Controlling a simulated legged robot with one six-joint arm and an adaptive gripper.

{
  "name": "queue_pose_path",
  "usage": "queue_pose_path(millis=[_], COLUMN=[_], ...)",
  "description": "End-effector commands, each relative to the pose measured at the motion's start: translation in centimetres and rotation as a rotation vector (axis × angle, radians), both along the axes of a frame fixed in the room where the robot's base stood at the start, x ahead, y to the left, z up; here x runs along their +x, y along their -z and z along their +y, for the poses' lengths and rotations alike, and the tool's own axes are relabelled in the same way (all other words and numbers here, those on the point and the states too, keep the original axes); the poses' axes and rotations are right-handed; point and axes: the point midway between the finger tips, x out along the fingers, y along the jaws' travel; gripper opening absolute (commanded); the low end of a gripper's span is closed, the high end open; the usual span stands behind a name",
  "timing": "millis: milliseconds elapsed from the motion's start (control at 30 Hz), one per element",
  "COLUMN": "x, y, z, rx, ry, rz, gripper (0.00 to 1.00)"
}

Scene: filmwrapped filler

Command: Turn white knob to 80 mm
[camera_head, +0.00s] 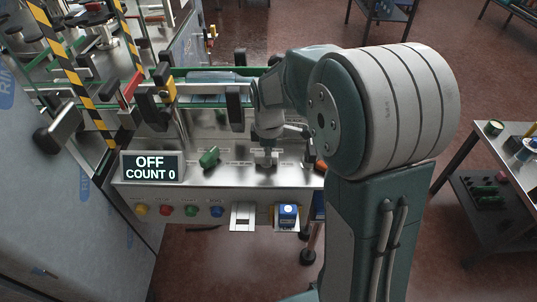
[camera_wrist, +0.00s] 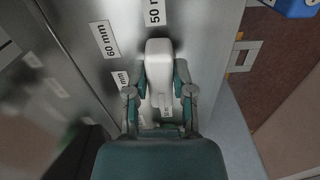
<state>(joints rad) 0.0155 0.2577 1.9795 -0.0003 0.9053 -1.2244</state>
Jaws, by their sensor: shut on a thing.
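The white knob (camera_wrist: 159,68) lies between the two fingers of my gripper (camera_wrist: 161,95) in the wrist view. My gripper is shut on it, with one finger on each side. The knob's far end lies near the "50 mm" label (camera_wrist: 152,12). The "60 mm" label (camera_wrist: 105,39) is to its left, and another "mm" label (camera_wrist: 120,80) is partly hidden by the left finger. No 80 mm label is readable. In the head view my gripper (camera_head: 266,152) is low over the metal panel (camera_head: 235,178), and the knob is hard to make out there.
A green knob (camera_head: 209,157) stands left of my gripper, and an orange knob (camera_head: 320,166) partly shows to the right. A display (camera_head: 152,166) reads "OFF COUNT 0". Several coloured buttons (camera_head: 191,211) and a blue box (camera_head: 288,215) are along the front.

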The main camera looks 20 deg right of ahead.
Motion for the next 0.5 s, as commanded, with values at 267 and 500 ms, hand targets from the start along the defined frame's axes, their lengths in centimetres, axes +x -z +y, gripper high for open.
queue_pose_path(millis=[267, 500], x=[0.21, 0.22], y=[-0.06, -0.06], z=[0.03, 0.04], rx=[0.001, 0.001], ry=[-0.046, -0.048], rz=[-0.007, -0.007], gripper=[0.0, 0.0])
